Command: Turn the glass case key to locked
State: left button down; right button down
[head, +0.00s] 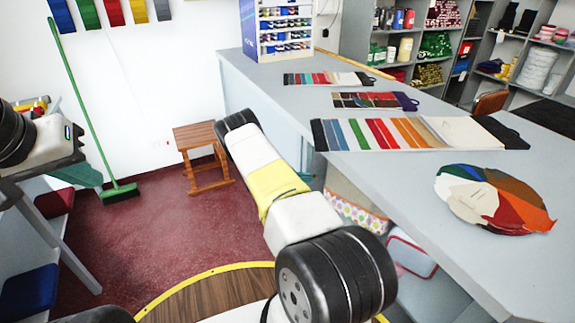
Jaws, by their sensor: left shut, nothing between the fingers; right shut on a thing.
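No glass case, lock or key can be made out in the head view. My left gripper (45,163) is at the left edge, above the blue and red seats; its dark body shows beside my black wrist joint. It is shut with nothing in it, and its fingertips are hard to make out. My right arm reaches from the bottom middle up along the counter's left side. Its black wrist end is in front of the counter's left edge; the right gripper and anything it holds are hidden behind the arm.
A grey counter (405,165) runs down the right, with fabric swatch strips (345,136) and a fan of coloured swatches (495,200) on it. A display rack (285,30) stands at its far end. A wooden stool (197,140) and green broom (88,115) stand by the wall. Red floor (165,230) is open.

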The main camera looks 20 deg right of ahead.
jog(key=shift+s+f+m+t+h, duration=0.15)
jog(key=shift+m+t+h, duration=0.3)
jog(key=shift+m+t, duration=1.2)
jog(key=shift+s+f+m+t+h, duration=0.2)
jog(key=shift+m+t+h, duration=0.3)
jog(key=shift+m, duration=2.1)
jog(key=shift+s+f+m+t+h, duration=0.15)
jog(key=shift+m+t+h, duration=0.2)
jog(key=shift+m+t, duration=1.3)
jog(key=shift+m+g, duration=0.5)
jog(key=shift+m, duration=0.1)
jog(key=c, duration=1.6)
grip_release()
jog(key=shift+v, duration=3.85)
